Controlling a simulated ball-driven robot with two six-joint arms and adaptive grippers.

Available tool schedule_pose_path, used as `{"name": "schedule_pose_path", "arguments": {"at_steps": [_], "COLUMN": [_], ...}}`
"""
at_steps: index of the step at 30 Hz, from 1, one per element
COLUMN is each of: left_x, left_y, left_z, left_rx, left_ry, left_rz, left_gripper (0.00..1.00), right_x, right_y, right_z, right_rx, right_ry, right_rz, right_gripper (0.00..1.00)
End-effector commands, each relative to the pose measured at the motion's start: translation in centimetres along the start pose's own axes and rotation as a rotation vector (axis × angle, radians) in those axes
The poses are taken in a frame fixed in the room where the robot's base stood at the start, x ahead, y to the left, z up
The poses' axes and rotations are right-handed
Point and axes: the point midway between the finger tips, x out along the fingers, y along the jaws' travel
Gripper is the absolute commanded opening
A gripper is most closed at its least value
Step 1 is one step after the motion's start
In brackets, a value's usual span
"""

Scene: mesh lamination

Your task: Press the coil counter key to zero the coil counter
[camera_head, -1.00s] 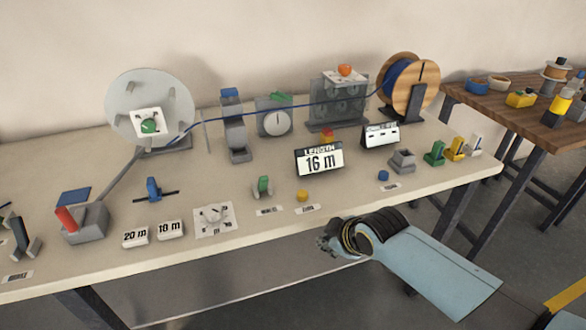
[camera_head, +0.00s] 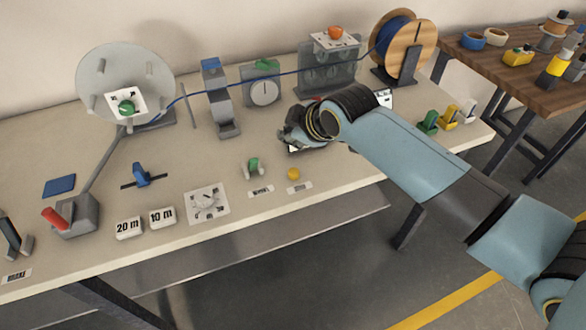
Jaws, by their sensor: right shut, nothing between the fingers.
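My right gripper (camera_head: 287,136) is shut and empty. It hangs over the table in front of the length display (camera_head: 294,150), hiding nearly all of it. A round yellow button (camera_head: 293,174) stands on the table below the gripper in the picture, apart from it, with a small label in front. I cannot read that label, so I cannot tell whether this button is the coil counter key. My right forearm covers the spot where a blue button stood earlier. My left gripper is not in view.
A blue cable runs from the round grey winder disc (camera_head: 92,80) to the wooden spool (camera_head: 414,35). White blocks (camera_head: 129,228) lie near the front edge.

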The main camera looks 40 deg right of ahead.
Motion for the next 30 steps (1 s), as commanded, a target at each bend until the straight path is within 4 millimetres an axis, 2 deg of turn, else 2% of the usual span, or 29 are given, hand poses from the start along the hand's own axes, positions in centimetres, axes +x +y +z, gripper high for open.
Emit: {"name": "schedule_pose_path", "arguments": {"at_steps": [8,21,30], "left_x": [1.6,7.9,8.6], "left_y": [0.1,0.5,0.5], "left_z": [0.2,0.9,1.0], "left_rx": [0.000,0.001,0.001], "left_ry": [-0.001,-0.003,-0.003], "left_rz": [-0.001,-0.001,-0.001], "left_gripper": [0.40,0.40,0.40], "right_x": [1.0,4.8,6.2], "right_y": [-0.8,-3.6,-4.5], "right_z": [0.8,3.6,4.5], "right_rx": [0.000,0.000,0.000], "right_ry": [0.000,0.000,0.000], "right_rz": [0.000,0.000,0.000], "right_gripper": [0.00,0.00,0.00]}}
